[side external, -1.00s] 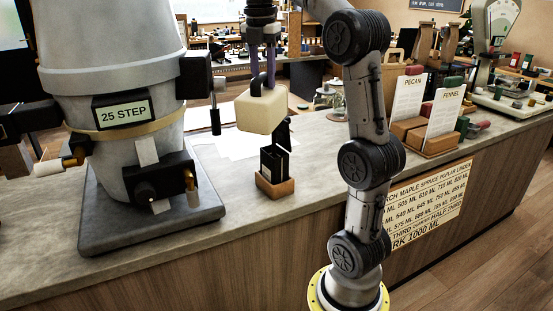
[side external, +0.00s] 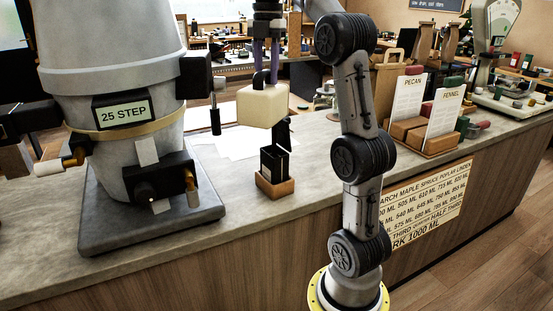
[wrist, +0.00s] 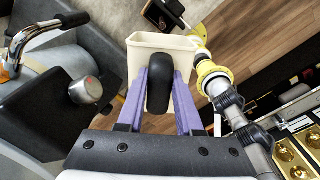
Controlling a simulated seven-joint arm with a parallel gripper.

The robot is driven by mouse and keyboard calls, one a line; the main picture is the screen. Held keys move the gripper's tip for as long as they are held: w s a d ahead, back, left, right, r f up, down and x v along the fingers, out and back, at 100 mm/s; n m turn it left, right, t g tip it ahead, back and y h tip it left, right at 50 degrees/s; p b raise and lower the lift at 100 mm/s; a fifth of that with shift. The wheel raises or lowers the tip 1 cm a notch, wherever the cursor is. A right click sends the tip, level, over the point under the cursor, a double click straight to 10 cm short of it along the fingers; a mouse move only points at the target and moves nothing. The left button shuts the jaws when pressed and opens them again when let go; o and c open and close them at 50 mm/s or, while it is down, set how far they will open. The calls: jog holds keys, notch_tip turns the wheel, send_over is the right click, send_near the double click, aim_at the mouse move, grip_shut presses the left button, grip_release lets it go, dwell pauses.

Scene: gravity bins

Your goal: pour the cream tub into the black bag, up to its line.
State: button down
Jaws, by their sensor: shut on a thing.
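The cream tub (side external: 262,107) hangs in my gripper (side external: 265,78), close to level and above the counter. My gripper's purple fingers are shut on its black handle (wrist: 171,82). The tub also shows in the wrist view (wrist: 155,48), between and beyond the fingers; its contents cannot be made out. The black bag (side external: 273,163) appears to be the small black upright holder in a wooden base on the counter, below the tub and apart from it. A black shape beyond the tub in the wrist view (wrist: 167,14) looks like the same bag. No line on it is readable.
A large grey hopper (side external: 120,70) labelled "25 STEP" stands left on a dark base plate (side external: 150,222). White papers (side external: 235,142) lie behind the bag. PECAN (side external: 408,97) and FENNEL (side external: 442,118) cards stand right, past my arm. The counter's front edge is near the bag.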

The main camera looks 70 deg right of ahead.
aim_at(252, 114)
dwell(0.8)
jog(key=a+h, duration=0.1)
jog(key=a+f+h, duration=0.1)
jog(key=a+h, duration=0.1)
jog(key=a+f+h, duration=0.1)
jog(key=a+h, duration=0.1)
jog(key=shift+w+f, duration=0.15)
jog(key=shift+w, duration=0.05)
jog(key=a+f+h, duration=0.1)
jog(key=h, duration=0.1)
jog(key=a+f+h, duration=0.1)
jog(key=f+h, duration=0.1)
jog(key=a+f+h, duration=0.1)
jog(key=f, duration=0.1)
jog(key=shift+w+a+f+g+h, duration=0.15)
jog(key=shift+a+g+h, duration=0.1)
jog(key=shift+g+h, duration=0.15)
jog(key=shift+a+f+g+h, duration=0.15)
jog(key=shift+f+h, duration=0.55)
jog(key=shift+h, duration=0.6)
jog(key=shift+f+g+h, duration=0.1)
jog(key=shift+f+h, duration=0.6)
jog(key=shift+h, duration=0.6)
jog(key=shift+a+f+g+h, duration=0.15)
jog(key=shift+f+h, duration=0.55)
jog(key=shift+h, duration=0.6)
